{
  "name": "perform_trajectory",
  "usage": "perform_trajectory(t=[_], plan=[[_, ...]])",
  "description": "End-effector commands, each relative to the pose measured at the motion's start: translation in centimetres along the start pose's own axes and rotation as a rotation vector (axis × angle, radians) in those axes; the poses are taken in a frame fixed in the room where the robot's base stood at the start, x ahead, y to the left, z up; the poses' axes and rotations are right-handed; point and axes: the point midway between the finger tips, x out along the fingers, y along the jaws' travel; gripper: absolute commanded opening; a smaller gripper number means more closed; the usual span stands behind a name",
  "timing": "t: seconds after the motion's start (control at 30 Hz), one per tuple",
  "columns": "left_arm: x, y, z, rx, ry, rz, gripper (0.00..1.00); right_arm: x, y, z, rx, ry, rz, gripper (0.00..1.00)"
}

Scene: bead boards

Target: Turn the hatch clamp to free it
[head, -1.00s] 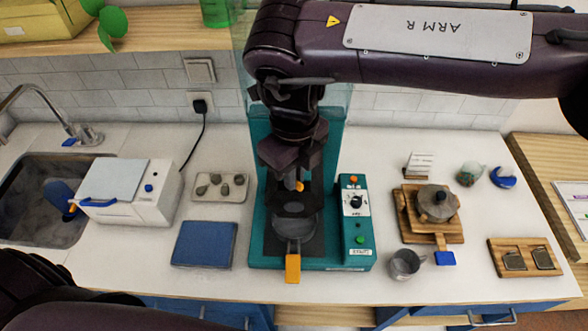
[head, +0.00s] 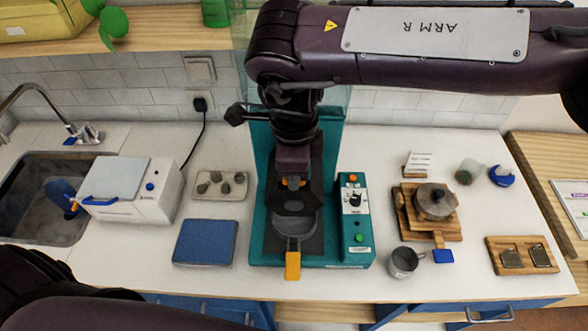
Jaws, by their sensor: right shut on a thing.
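A teal machine (head: 258,240) stands at the middle of the counter with a dark pan (head: 295,222) low in front of it. The pan's orange handle (head: 293,266) points toward me. My right gripper (head: 294,187) points down over the machine and is shut on a small orange part, which I take to be the hatch clamp (head: 294,182). The gripper and wrist hide most of this part and the machine behind it. My left arm shows at the lower left, but its gripper is out of view.
A control panel (head: 355,225) with knobs and buttons is on the machine's right side. A blue pad (head: 206,243) and a tray of stones (head: 220,186) lie to the left. A metal cup (head: 403,262) and a pot (head: 435,202) on a wooden board stand to the right.

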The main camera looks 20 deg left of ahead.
Motion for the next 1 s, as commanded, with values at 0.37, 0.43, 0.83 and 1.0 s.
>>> perform_trajectory(t=[0.37, 0.43, 0.83, 1.0], plan=[[-0.08, 0.03, 0.01, 0.0, 0.0, 0.0, 0.36, -0.25, -0.18, 0.04, -0.03, -0.003, -0.006, 0.0], [-0.08, 0.03, 0.02, 0.0, 0.0, 0.0, 0.36, -0.25, -0.18, 0.04, -0.03, -0.003, -0.006, 0.0], [-0.06, 0.03, 0.04, 0.0, -0.001, 0.0, 0.36, -0.13, -0.1, 0.02, -0.029, -0.001, -0.003, 0.32], [-0.02, 0.03, 0.04, 0.0, -0.001, 0.0, 0.36, -0.11, -0.06, 0.02, -0.029, -0.001, -0.002, 0.32]])
